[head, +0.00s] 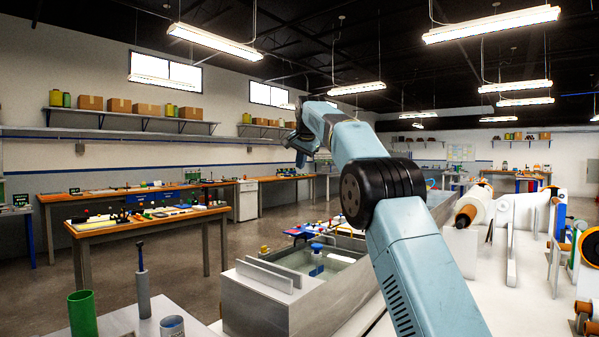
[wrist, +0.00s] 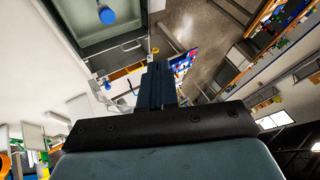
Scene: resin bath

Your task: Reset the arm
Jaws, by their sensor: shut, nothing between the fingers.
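My arm is raised and bent in the head view, with its blue links rising from the lower right. My gripper (head: 301,158) hangs at the arm's far end, in the air above and behind the resin bath (head: 262,302). In the wrist view my gripper (wrist: 158,68) is shut, with its dark fingers together and nothing between them. It touches nothing that I can see. The grey bath holds a blue-topped object (head: 317,248), and its blue round top shows in the wrist view (wrist: 107,15).
A green cylinder (head: 83,313) and a grey upright tool (head: 142,284) stand at the lower left. A wooden workbench (head: 150,223) with small items is at the left. White rolls (head: 477,205) on a frame stand at the right. Bare floor (head: 190,262) lies between bench and bath.

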